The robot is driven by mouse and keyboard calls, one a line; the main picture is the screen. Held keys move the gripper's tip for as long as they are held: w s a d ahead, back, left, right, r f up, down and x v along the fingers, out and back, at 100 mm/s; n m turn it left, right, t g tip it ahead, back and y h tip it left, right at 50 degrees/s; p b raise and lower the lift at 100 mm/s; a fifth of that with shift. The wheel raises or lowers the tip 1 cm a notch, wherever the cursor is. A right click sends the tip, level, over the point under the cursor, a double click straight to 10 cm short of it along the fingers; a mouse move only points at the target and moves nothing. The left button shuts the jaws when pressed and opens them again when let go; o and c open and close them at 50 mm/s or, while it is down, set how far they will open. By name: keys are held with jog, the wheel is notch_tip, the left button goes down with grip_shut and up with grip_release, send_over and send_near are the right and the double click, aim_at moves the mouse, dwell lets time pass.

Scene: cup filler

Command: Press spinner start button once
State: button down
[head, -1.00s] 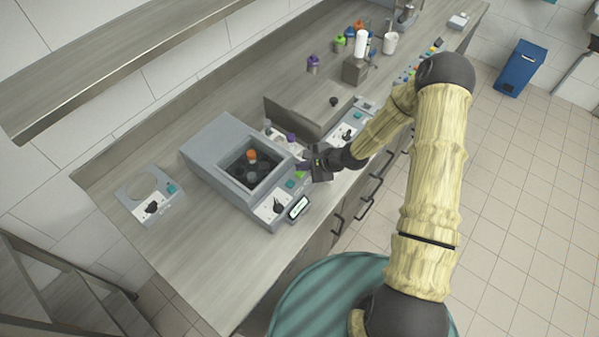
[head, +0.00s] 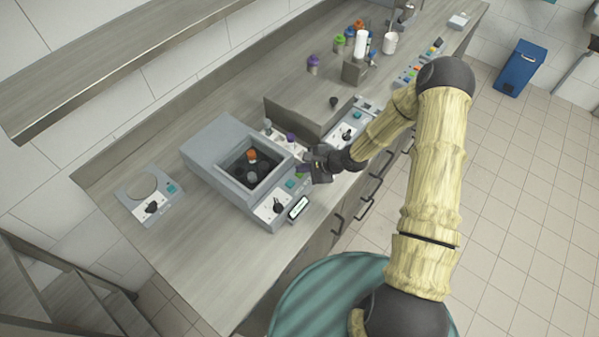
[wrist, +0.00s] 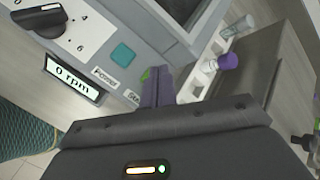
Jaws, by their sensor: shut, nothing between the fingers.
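The spinner (head: 222,150) is a grey box on the counter with an open well holding an orange-capped tube. Its front panel has a black knob, a teal Power button (wrist: 123,54) and a green start button (wrist: 145,75), whose label is partly covered. The display (wrist: 72,77) reads 0 rpm. My gripper (wrist: 157,84) is shut and empty, its purple-grey fingertips right at the green button and hiding part of it. I cannot tell whether they touch it. In the head view the gripper (head: 305,170) is at the panel's right end.
A rack (wrist: 212,62) with a purple-capped tube stands close beside the fingers. Another grey device (head: 347,134) with a knob is right of the spinner. The front counter strip is clear.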

aim_at(303, 174)
jog(key=shift+f, duration=0.4)
dwell(0.4)
jog(key=shift+r, duration=0.1)
jog(key=shift+r+p, duration=0.8)
jog(key=shift+p, duration=0.05)
jog(key=shift+r, duration=0.1)
notch_tip(303, 174, up, 5)
jog(key=p, duration=0.4)
jog(key=shift+p, duration=0.35)
dwell(0.6)
